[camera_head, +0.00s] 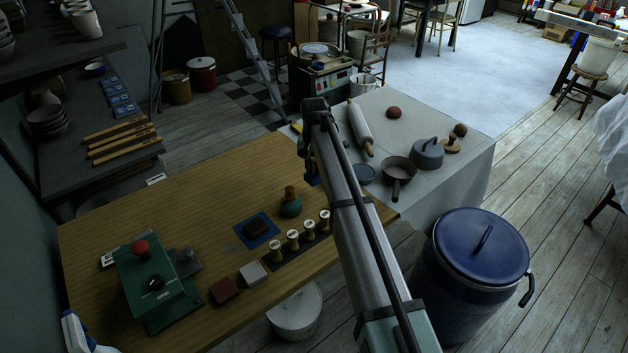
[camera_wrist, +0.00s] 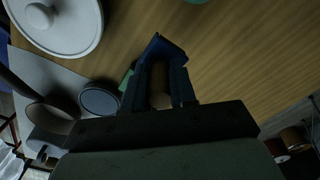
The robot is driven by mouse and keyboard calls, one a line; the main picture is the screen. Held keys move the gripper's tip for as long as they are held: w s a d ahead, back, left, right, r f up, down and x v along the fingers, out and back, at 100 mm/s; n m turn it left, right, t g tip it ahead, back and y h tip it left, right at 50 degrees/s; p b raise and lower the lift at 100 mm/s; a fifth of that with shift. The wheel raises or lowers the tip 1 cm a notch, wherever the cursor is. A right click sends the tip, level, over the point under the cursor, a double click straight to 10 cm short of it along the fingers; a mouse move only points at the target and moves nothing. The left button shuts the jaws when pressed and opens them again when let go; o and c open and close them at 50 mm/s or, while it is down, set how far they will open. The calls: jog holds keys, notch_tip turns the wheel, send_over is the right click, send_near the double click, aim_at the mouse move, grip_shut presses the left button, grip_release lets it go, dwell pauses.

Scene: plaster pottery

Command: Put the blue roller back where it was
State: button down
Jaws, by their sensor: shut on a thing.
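The blue roller (camera_wrist: 165,47) is between the fingers of my gripper (camera_wrist: 160,92) in the wrist view. Its blue end points away from the gripper, and its brown handle (camera_wrist: 160,75) lies between the fingers. My gripper is shut on it. In the head view my arm covers most of the gripper; a small dark blue part (camera_head: 313,181) shows beside the arm, over the right end of the wooden table (camera_head: 190,195). I cannot tell whether the roller touches the table.
A white table (camera_head: 440,203) to the right holds a rolling pin (camera_head: 359,128) and a pan (camera_head: 398,172). The wooden table's back middle is clear.

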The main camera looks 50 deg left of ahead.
aim_at(314, 174)
jog(key=shift+f, duration=2.6)
jog(key=shift+f, duration=0.35)
jog(key=shift+f, duration=0.3)
jog(key=c, duration=1)
grip_release()
jog(key=shift+d, duration=0.1)
jog(key=shift+c, duration=0.2)
jog(key=shift+o, duration=0.7)
notch_tip(314, 174, up, 13)
jog(key=shift+r, duration=0.2)
